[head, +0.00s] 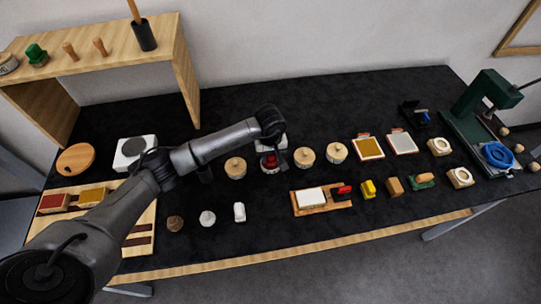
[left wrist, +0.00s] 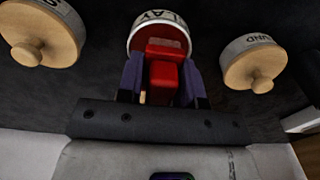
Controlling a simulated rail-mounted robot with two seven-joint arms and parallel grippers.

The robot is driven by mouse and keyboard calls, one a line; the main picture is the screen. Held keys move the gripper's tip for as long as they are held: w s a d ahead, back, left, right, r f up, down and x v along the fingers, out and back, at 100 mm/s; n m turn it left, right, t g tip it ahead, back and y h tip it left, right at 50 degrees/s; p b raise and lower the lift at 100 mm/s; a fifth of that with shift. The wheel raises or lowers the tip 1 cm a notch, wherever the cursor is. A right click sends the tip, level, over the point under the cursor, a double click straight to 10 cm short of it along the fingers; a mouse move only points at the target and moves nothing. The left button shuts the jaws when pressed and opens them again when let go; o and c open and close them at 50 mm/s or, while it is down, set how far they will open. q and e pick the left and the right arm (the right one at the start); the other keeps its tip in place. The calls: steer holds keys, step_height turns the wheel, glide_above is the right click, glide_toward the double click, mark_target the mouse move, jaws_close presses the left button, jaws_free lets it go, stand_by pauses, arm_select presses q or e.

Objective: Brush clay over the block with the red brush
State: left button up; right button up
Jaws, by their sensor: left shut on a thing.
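My left gripper (head: 279,157) is shut on the red brush (left wrist: 163,75), which shows between its fingers in the left wrist view. The brush is over the open clay pot (left wrist: 153,20), a white pot with CLAY on its rim and red inside. Whether the bristles touch the clay is hidden. In the head view the pot (head: 269,163) is partly covered by the gripper. The white block (head: 312,197) lies on a wooden board (head: 301,211) to the right, nearer the front edge, apart from the gripper. My right gripper is in neither view.
Lidded pots (head: 235,168) and (head: 304,157) flank the clay pot closely. A red and black piece (head: 342,191) sits at the board's right end, beside a yellow tool (head: 368,188). A green press (head: 480,110) stands at the far right.

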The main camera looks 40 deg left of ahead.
arm_select(q)
steer(key=shift+r+p, duration=1.3)
steer(key=shift+r, duration=1.45)
